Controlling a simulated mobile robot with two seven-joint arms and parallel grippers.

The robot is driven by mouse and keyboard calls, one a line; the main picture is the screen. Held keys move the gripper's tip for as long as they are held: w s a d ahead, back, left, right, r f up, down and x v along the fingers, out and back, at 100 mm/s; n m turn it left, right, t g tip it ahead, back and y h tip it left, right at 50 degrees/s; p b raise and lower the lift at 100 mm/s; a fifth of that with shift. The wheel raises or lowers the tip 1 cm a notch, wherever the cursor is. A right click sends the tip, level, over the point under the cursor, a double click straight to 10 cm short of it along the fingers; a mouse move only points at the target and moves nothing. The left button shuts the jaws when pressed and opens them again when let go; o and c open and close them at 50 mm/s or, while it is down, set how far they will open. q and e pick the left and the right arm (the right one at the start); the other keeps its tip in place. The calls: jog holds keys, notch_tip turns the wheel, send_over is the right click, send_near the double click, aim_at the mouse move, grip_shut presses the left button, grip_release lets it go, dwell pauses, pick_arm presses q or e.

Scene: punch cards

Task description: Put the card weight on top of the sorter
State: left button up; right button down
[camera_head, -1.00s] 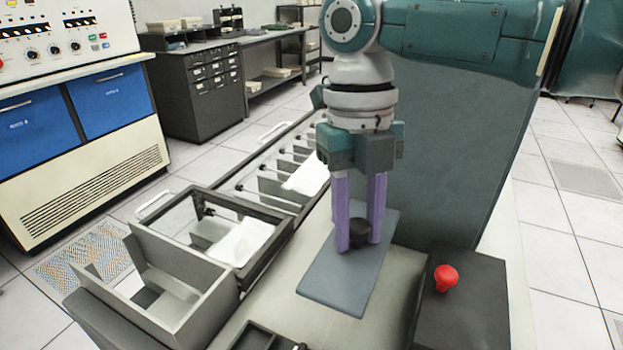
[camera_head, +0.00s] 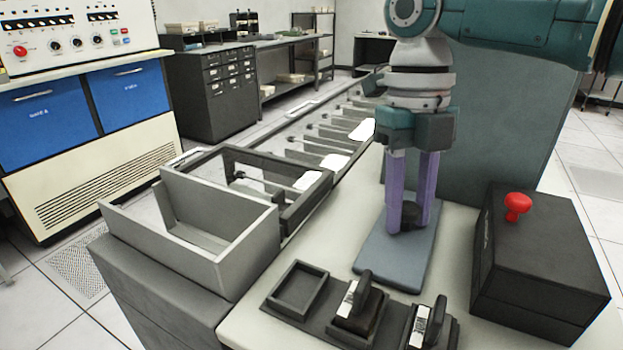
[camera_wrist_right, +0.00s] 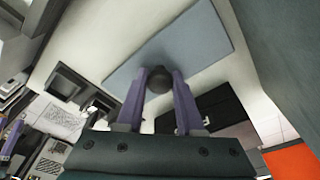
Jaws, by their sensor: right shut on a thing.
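The card weight (camera_head: 397,265) is a flat blue-grey plate with a dark round knob. My right gripper (camera_head: 410,222) points down with its purple fingers shut on the knob. In the right wrist view the knob (camera_wrist_right: 158,80) sits between the fingertips, with the plate beyond it. The plate is level over the sorter's pale top (camera_head: 330,225); I cannot tell whether it touches or hovers just above. The sorter's row of card pockets (camera_head: 345,135) runs along the left, some with white cards.
A grey open hopper (camera_head: 225,262) stands at the near left. A black tray with stamp-like blocks (camera_head: 355,312) lies in front of the plate. A black box (camera_head: 540,255) with a red button (camera_head: 517,205) stands to the right. Pale surface is free left of the plate.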

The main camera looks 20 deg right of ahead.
jog(key=c, duration=0.5)
grip_release()
jog(key=shift+f, duration=0.1)
jog(key=shift+c, duration=0.2)
notch_tip(320, 180, up, 12)
jog(key=w, duration=0.1)
jog(key=shift+w+b, duration=0.3)
jog(key=shift+w, duration=0.1)
jog(key=shift+d, duration=0.1)
